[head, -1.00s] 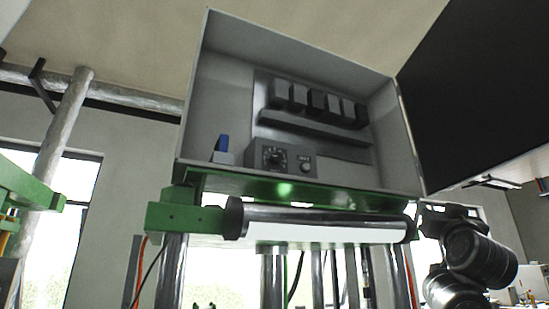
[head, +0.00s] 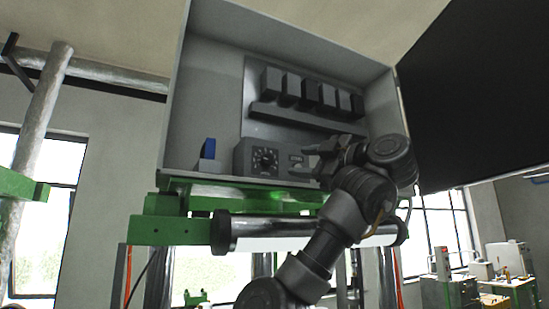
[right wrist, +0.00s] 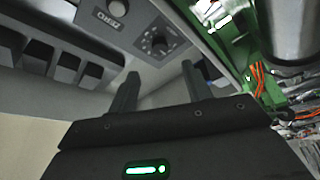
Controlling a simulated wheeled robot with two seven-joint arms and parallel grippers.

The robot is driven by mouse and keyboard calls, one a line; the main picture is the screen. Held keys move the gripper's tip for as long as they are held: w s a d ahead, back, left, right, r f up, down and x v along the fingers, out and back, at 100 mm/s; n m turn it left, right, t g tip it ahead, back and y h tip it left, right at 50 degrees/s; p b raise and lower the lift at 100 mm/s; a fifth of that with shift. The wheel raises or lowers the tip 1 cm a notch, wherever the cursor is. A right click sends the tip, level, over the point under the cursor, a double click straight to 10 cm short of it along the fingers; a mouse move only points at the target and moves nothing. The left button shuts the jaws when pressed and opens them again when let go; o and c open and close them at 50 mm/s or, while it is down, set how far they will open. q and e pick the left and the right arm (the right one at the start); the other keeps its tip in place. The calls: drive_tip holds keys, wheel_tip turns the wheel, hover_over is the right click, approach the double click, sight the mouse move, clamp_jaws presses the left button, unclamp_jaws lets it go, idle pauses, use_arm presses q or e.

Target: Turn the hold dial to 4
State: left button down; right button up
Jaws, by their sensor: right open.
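The hold dial, a round black dial with pale scale marks (head: 265,160), is on the front of a grey control box (head: 240,157) low in the open cabinet. The dial also shows in the right wrist view (right wrist: 159,44); its setting is too small to read. My right gripper (head: 306,161) is open and empty, just right of the dial, in front of the box's right part. In the right wrist view its two fingers (right wrist: 158,80) are apart, with the dial beyond them and no visible contact. My left gripper is out of view.
A pale round knob (right wrist: 117,8) is beside the dial; my gripper hides it in the head view. A blue switch (head: 208,148) stands left of the box. Dark blocks (head: 308,92) line the panel above a ledge (head: 300,122). The cabinet's side walls and green beam (head: 170,230) bound the space.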

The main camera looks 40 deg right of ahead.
sight(270, 161)
drive_tip(key=p+x, duration=0.2)
drive_tip(key=x, duration=0.1)
drive_tip(key=p+x, duration=0.2)
drive_tip(key=x, duration=0.1)
drive_tip(key=p+x, duration=0.2)
drive_tip(key=shift+w+a+r, duration=0.15)
drive_tip(key=shift+w+r, duration=0.2)
drive_tip(key=shift+w, duration=0.7)
drive_tip(key=c, duration=1)
drive_tip(key=shift+o, duration=0.2)
drive_tip(key=shift+f, duration=0.15)
